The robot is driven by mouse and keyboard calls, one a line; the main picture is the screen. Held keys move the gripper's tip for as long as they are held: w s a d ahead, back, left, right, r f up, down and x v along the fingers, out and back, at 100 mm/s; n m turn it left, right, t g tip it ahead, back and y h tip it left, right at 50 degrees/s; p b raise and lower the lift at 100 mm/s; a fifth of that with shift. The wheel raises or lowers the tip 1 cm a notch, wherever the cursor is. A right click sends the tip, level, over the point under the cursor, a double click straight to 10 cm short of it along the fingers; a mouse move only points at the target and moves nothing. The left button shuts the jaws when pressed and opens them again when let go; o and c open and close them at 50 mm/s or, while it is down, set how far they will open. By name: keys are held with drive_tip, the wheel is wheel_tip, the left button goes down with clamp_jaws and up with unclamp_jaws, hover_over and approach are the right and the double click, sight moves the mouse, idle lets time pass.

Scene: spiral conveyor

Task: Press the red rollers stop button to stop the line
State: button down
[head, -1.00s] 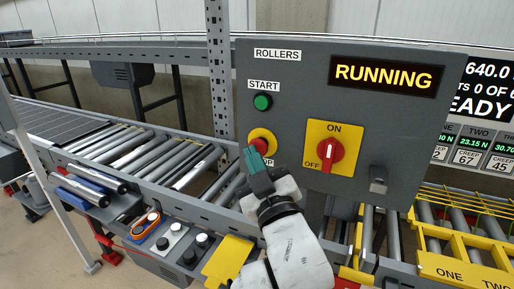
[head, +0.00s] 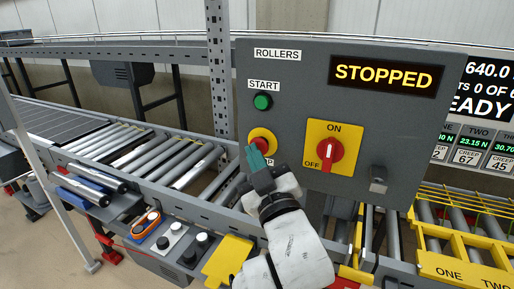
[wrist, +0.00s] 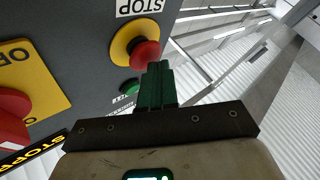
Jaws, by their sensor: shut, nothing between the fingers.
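The red stop button (head: 259,146) sits on a yellow ring on the grey ROLLERS panel (head: 292,214), below the green start button (head: 263,102). It also shows in the wrist view (wrist: 146,54). My gripper (head: 254,153) is shut and empty, its green fingertips at the red button and hiding part of it and its label. In the wrist view the fingertips (wrist: 158,68) overlap the button's edge; I cannot tell whether they touch it. The display (head: 384,75) reads STOPPED.
A red ON/OFF switch (head: 329,152) on a yellow plate is right of the button, its pointer toward ON. A padlock-like grey fitting (head: 378,178) is lower right. The roller conveyor (head: 150,150) runs left, with yellow guarding (head: 455,240) at right.

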drive_tip(key=shift+w+d, duration=0.1)
drive_tip(key=shift+w, duration=0.1)
idle(0.5)
drive_tip(key=shift+s+a, duration=0.3)
drive_tip(key=shift+s, duration=0.6)
drive_tip(key=shift+b, duration=0.3)
drive_tip(key=shift+s+a+b, duration=0.25)
drive_tip(key=shift+s+a, duration=0.05)
drive_tip(key=shift+s, duration=0.5)
drive_tip(key=shift+s+a+b, duration=0.25)
drive_tip(key=shift+s+b, duration=0.05)
drive_tip(key=shift+s, duration=0.45)
drive_tip(key=shift+s+a+b, duration=0.25)
drive_tip(key=shift+s+a, duration=0.05)
drive_tip(key=shift+s, duration=0.5)
